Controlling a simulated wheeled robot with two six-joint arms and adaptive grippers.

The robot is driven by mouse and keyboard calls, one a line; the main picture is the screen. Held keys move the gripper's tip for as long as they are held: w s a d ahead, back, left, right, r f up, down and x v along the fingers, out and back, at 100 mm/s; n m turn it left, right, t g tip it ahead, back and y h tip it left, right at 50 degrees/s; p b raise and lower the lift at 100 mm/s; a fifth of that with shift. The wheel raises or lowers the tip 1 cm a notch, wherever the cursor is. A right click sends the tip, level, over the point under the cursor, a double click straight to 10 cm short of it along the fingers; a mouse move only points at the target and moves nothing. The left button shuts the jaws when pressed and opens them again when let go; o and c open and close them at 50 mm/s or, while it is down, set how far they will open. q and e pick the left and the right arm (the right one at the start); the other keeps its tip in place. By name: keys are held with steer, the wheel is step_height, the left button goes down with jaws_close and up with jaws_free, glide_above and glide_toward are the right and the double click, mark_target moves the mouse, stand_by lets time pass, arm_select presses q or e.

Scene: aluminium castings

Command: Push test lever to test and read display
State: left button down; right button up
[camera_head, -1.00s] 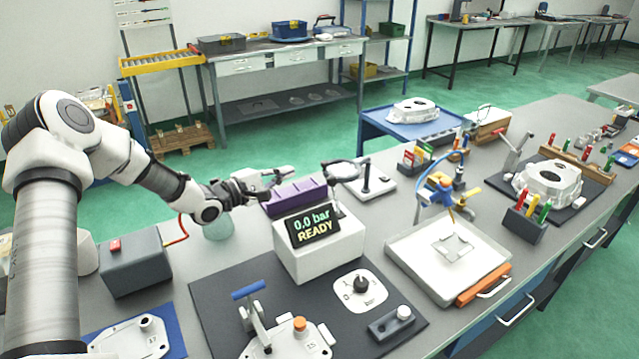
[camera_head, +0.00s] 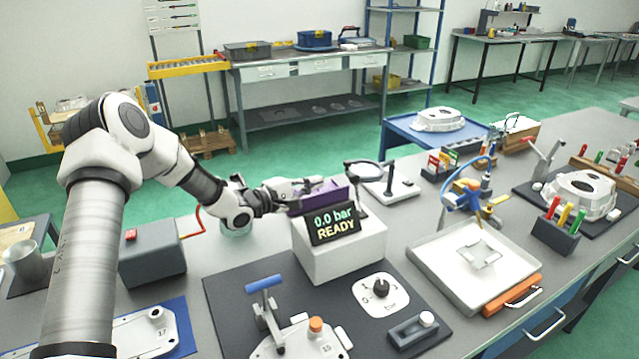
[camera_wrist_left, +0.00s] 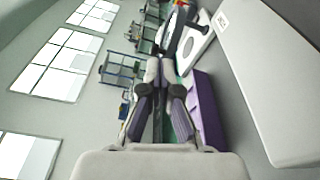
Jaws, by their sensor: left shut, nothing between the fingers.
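The display (camera_head: 334,223) on the white test box (camera_head: 342,255) reads "0.0 bar READY". In front of it, a white plate (camera_head: 397,302) carries a black knob-like lever (camera_head: 381,287); its markings are too small to read. A clamp with a blue handle (camera_head: 264,284) stands left of it by a casting with an orange cap (camera_head: 316,325). My left gripper (camera_head: 314,186) is shut and empty, behind the display and beside the purple bin (camera_head: 322,197). In the left wrist view, its fingers (camera_wrist_left: 158,68) are together and the bin (camera_wrist_left: 207,105) is right of them. My right gripper is not in view.
A magnifier on a stand (camera_head: 391,186) is behind and right of the test box. A grey box with a red button (camera_head: 150,254) is at left. A white tray (camera_head: 440,255) and a block (camera_head: 414,330) with a white button lie to the right.

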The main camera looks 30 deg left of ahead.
mark_target(354, 181)
arm_select(q)
steer(key=p+x, duration=0.1)
steer(key=x, duration=0.7)
steer(key=s+d+p, duration=0.1)
steer(key=s+d+r, duration=0.1)
steer(key=s+d, duration=0.1)
steer(key=shift+r+p, duration=0.25)
steer(key=shift+p, duration=0.15)
steer(key=shift+d+r, duration=0.1)
steer(key=shift+d, duration=0.05)
steer(key=shift+s+d+r, duration=0.2)
steer(key=shift+d+r, duration=0.05)
steer(key=shift+d, duration=0.15)
steer(key=shift+s+d+r, duration=0.2)
steer(key=shift+d+r, duration=0.05)
steer(key=shift+d, duration=0.15)
steer(key=shift+s+d+r, duration=0.15)
steer(key=shift+s+d, duration=0.2)
steer(key=shift+d, duration=0.25)
steer(key=shift+s+d+r, duration=0.2)
steer(key=shift+s+d, duration=0.15)
steer(key=shift+d, duration=0.2)
